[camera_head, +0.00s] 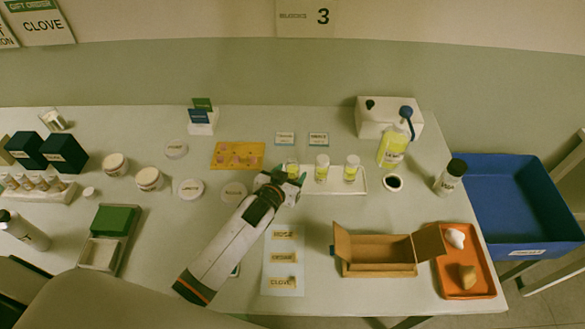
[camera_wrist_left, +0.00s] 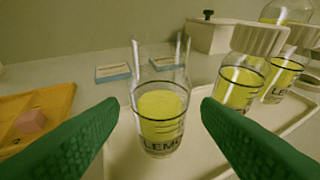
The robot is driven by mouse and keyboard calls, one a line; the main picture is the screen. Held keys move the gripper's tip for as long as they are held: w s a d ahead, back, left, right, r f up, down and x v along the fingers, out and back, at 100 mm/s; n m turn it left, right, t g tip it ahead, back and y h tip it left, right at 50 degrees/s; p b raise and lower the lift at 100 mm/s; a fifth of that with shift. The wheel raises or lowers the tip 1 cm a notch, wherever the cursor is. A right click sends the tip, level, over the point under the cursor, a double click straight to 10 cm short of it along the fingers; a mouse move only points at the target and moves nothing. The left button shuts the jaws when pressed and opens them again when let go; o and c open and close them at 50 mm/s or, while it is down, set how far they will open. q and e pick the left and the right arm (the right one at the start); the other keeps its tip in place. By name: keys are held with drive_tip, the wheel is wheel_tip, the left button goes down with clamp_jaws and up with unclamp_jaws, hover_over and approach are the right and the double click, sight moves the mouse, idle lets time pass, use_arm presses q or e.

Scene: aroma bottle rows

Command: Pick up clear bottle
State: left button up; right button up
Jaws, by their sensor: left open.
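A clear bottle (camera_wrist_left: 160,112) with yellow liquid and a label starting "LEMO" stands upright on a white tray (camera_head: 335,189). Its top is open, with no cap. In the head view the bottle (camera_head: 292,169) is at the tray's left end, partly behind my gripper. My left gripper (camera_head: 288,180) is open. In the left wrist view its green fingers (camera_wrist_left: 160,125) are on both sides of the bottle, with gaps to it. Two white-capped bottles of yellow liquid (camera_head: 321,169) (camera_head: 351,169) stand to the right. My right gripper is not in view.
A yellow board (camera_head: 238,155) with pink blocks lies left of the tray. An open cardboard box (camera_head: 378,270) and an orange tray (camera_head: 482,286) are at the front right.

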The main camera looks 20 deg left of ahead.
use_arm(q)
drive_tip(key=shift+x, duration=1.2)
drive_tip(key=c, duration=1.1)
drive_tip(key=shift+r, duration=0.1)
